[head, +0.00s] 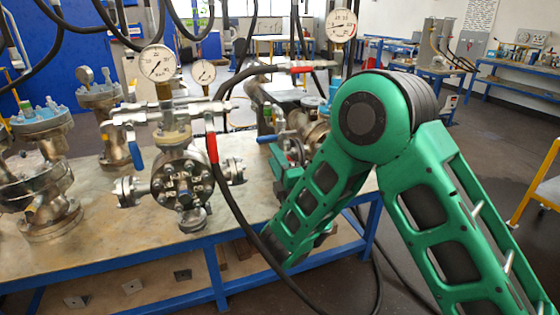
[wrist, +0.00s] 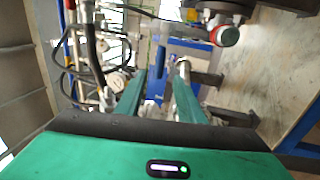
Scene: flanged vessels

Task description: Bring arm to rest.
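My green arm (head: 365,150) is bent at a high elbow on the right of the head view. Its forearm slopes down to the left, in front of the table's right end. My gripper (wrist: 160,82) shows in the wrist view as two green fingers set apart, with no object clearly held between them. In the head view its fingertips cannot be made out behind the forearm. The flanged vessel with a gauge (head: 180,180) stands on the table (head: 100,222), left of my forearm and apart from it.
More flanged vessels stand at the left (head: 42,185) and behind, with pressure gauges (head: 158,64) on top. A black hose (head: 240,215) hangs across the table's front edge near my forearm. A red-ended fitting (wrist: 229,36) shows in the wrist view. Open floor lies right of the table.

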